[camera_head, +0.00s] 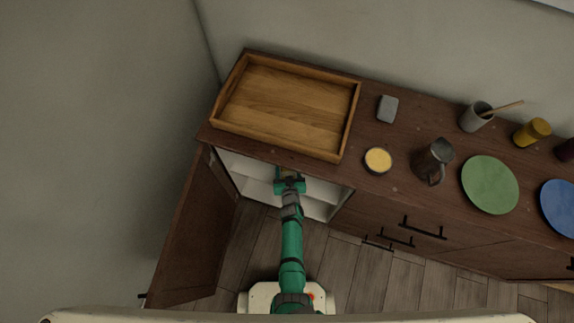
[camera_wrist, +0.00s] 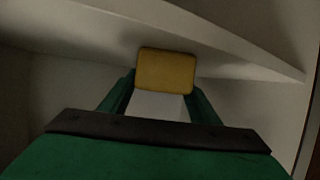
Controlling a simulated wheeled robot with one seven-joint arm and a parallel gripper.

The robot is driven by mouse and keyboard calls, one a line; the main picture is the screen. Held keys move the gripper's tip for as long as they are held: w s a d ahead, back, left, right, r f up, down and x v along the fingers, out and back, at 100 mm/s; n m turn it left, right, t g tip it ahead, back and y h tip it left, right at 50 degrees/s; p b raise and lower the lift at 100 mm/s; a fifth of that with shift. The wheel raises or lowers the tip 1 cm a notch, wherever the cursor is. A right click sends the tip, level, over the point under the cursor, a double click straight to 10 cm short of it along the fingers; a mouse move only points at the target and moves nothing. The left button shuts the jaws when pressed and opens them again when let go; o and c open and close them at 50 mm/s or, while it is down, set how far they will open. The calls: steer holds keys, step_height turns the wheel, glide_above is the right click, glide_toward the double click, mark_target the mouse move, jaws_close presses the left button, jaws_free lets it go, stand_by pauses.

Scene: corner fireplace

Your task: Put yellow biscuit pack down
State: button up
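The yellow biscuit pack (camera_wrist: 165,70) shows in the wrist view as a rounded yellow block between my fingertips, inside a white cabinet compartment. My gripper (camera_wrist: 161,92) appears shut on it, with a green finger along each side. In the head view my gripper (camera_head: 289,183) reaches into the open cabinet (camera_head: 318,207) under the counter. The pack cannot be made out there. A pale shelf (camera_wrist: 235,65) runs across behind the pack in the wrist view. Whether the pack touches a surface cannot be told.
The cabinet door (camera_head: 193,238) stands open at the left. The counter above holds a wooden tray (camera_head: 347,122), a yellow-topped tin (camera_head: 378,160), a dark mug (camera_head: 434,160), a green plate (camera_head: 490,185) and a blue plate (camera_head: 560,205). Drawers (camera_head: 400,224) are closed at the right.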

steer(key=shift+o, duration=0.3)
steer(key=shift+r, duration=0.2)
steer(key=s+d+r, duration=0.1)
steer(key=s+r, duration=0.5)
steer(key=s, duration=0.3)
steer(key=s+r+t, duration=0.1)
steer(key=s+r, duration=0.5)
steer(key=s, duration=0.3)
steer(key=s+d+r, duration=0.1)
steer(key=s+r, duration=0.5)
steer(key=s, duration=0.3)
steer(key=s+a+r, duration=0.1)
steer(key=s+r, duration=0.4)
steer(key=r, duration=0.5)
steer(key=s+r+t+h, duration=0.1)
steer(key=s+r, duration=0.4)
steer(key=r, duration=0.6)
steer(key=shift+s+a+m, duration=0.15)
steer(key=shift+a+m, duration=0.25)
steer(key=shift+r, duration=0.1)
